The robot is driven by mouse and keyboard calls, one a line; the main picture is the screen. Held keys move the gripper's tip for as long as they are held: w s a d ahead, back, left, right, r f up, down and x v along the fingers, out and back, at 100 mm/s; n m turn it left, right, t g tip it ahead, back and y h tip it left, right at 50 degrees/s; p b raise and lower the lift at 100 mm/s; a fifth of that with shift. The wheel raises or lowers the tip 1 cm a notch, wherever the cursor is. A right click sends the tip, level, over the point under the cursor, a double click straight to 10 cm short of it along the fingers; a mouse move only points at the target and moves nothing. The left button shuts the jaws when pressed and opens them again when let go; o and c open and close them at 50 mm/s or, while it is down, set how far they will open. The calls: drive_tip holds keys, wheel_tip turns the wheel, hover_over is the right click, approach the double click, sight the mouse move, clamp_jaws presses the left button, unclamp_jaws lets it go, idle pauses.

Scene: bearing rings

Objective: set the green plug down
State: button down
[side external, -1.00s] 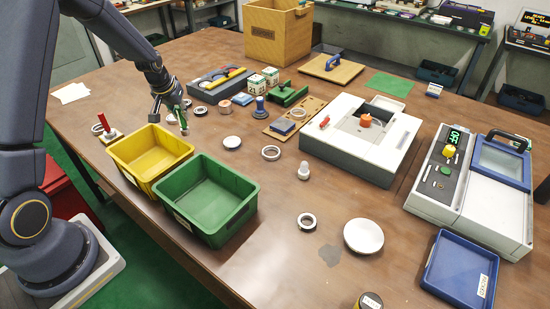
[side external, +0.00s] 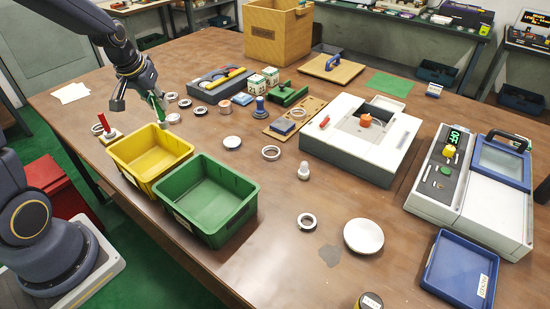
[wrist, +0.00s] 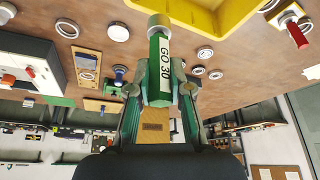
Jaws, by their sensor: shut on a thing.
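The green plug (wrist: 162,70) has a green handle marked "GO 30" and a silver end. It lies between the two fingers of my gripper (wrist: 162,88), which is shut on the handle. In the wrist view the silver end points away from me, towards the yellow bin. In the side view the plug (side external: 157,104) is held tilted near the table's far left part, behind the yellow bin (side external: 152,150). My gripper (side external: 149,95) partly covers its upper end. I cannot tell whether its lower end touches the table.
Several rings, such as a metal ring (side external: 200,110), lie to the right. A green bin (side external: 207,198) stands in front of the yellow one. Bare tabletop lies at the far left, near a white paper (side external: 72,92).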

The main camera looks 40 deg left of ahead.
drive_tip(key=w+d+f+m+h, duration=0.1)
drive_tip(key=w+d+m, duration=0.15)
drive_tip(key=d, duration=0.35)
drive_tip(key=w+d+m+h, duration=0.1)
drive_tip(key=d+m, duration=0.2)
drive_tip(key=d, duration=0.3)
drive_tip(key=s+d+r+m+g+h, duration=0.15)
drive_tip(key=s+d+m, duration=0.4)
drive_tip(key=d, duration=0.95)
drive_tip(key=s+d+f+m+h, duration=0.1)
drive_tip(key=s+d+m+h, duration=0.4)
drive_tip(key=d, duration=1)
drive_tip(key=f, duration=0.5)
drive_tip(key=w+f+m+y, duration=0.1)
drive_tip(key=f, duration=0.5)
drive_tip(key=f+y, duration=0.1)
drive_tip(key=f, duration=0.5)
drive_tip(key=shift+w+a+f+y, duration=0.1)
drive_tip(key=shift+w+a+y, duration=0.05)
drive_tip(key=shift+w+y, duration=0.1)
drive_tip(key=shift+s+f, duration=0.1)
drive_tip(key=shift+f, duration=0.05)
drive_tip(key=c, duration=1.1)
unclamp_jaws()
